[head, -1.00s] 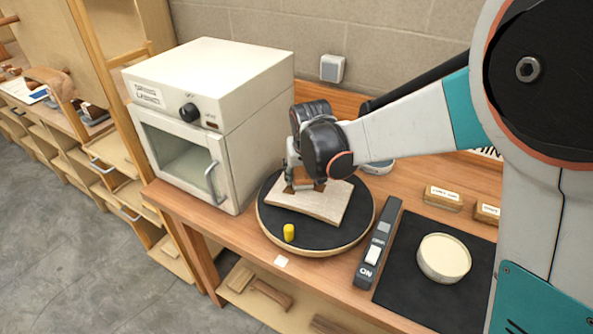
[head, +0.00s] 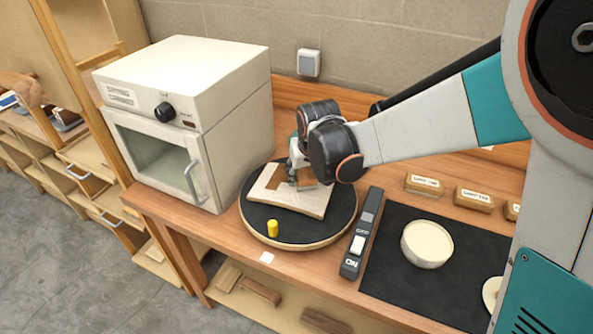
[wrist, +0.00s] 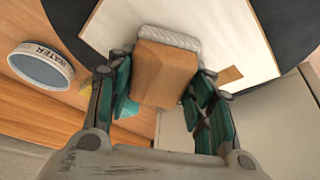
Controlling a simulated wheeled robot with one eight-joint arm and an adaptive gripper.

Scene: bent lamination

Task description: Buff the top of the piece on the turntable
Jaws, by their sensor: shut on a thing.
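The piece (head: 308,203) is a pale, curved wooden panel lying on the black turntable (head: 310,233). It also shows in the wrist view (wrist: 245,30) with a small darker brown patch on it. My gripper (head: 300,180) is over the back of the piece. In the wrist view my gripper (wrist: 160,85) is shut on a brown wooden block (wrist: 162,72) with a pale woolly pad (wrist: 168,37) on its far end. The pad is at the piece's surface; whether it presses on it I cannot tell. A yellow peg (head: 272,228) stands at the turntable's front.
A white oven (head: 185,120) stands left of the turntable. A switch bar (head: 361,235) marked ON lies to the right, then a black mat (head: 400,280) with a round cream tub (head: 427,243). Labelled blocks (head: 474,199) lie behind. A water bowl (wrist: 42,65) is nearby.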

